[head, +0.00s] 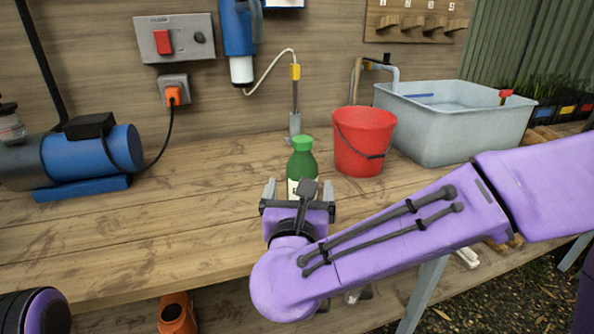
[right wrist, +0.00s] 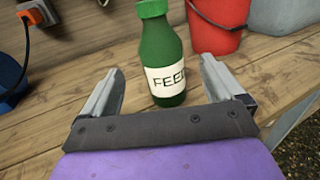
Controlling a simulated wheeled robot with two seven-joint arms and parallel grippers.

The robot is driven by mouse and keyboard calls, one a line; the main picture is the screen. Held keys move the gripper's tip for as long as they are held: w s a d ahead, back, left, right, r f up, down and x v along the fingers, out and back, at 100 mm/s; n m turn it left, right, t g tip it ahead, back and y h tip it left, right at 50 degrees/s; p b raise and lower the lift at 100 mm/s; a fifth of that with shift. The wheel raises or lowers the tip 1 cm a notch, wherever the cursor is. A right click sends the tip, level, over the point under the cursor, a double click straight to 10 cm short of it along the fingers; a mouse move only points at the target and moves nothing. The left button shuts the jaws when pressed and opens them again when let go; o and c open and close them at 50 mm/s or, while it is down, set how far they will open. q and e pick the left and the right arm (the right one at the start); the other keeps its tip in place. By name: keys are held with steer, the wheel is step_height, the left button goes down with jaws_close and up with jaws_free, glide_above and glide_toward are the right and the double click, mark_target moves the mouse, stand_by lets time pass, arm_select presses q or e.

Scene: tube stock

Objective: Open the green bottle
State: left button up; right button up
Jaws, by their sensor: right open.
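The green bottle (head: 301,165) stands upright on the wooden bench, with a lighter green cap (head: 302,143) on its top. In the right wrist view the bottle (right wrist: 163,55) has a white label reading "FEED", and its cap (right wrist: 151,8) is at the top edge. My right gripper (head: 297,190) is open and empty, just in front of the bottle. In the right wrist view its two fingers (right wrist: 160,85) point toward the bottle's lower part, which appears between them. I cannot tell whether the bottle is within the fingers' reach. My left gripper is not in view.
A red bucket (head: 363,142) stands right of the bottle, with a grey basin (head: 452,122) behind it. A blue motor (head: 88,152) sits at the left. A yellow-tipped probe (head: 295,90) stands behind the bottle. The bench (head: 180,215) left of the bottle is clear.

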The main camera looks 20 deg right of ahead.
mark_target(303, 161)
steer(key=x, duration=1)
steer(key=shift+w+d+r+p, duration=0.1)
steer(key=shift+w+d+p, duration=0.1)
steer(key=shift+p, duration=0.15)
steer(key=c, duration=1.3)
steer(key=shift+r, duration=0.15)
